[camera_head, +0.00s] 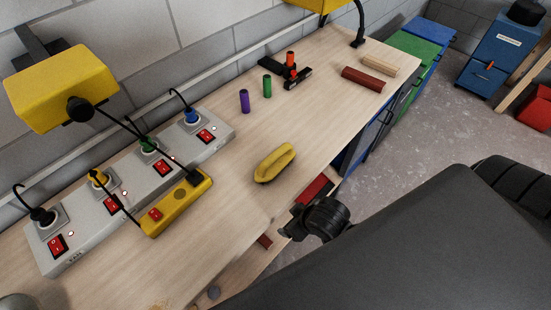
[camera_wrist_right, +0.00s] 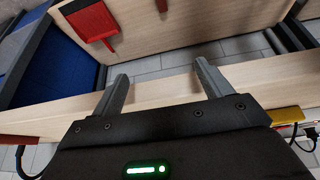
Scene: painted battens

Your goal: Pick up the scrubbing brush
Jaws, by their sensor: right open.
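The scrubbing brush looks to be the yellow, elongated piece with an arched handle (camera_head: 274,163). It lies on the wooden workbench (camera_head: 225,205) near its front edge, in the head view. My right gripper (camera_head: 287,230) is at the bench's front edge, below and slightly right of the brush in the picture, apart from it. In the right wrist view my right gripper (camera_wrist_right: 161,75) is open, its two fingers spread with nothing between them. I cannot make out the brush in that view. My left gripper is not in view.
Grey power strip (camera_head: 140,190) and yellow power strip (camera_head: 178,203) with cables lie left. Purple (camera_head: 244,101) and green (camera_head: 267,86) cylinders stand behind the brush. A red dustpan-like piece (camera_wrist_right: 92,22) lies below the bench top. Bench surface around the brush is clear.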

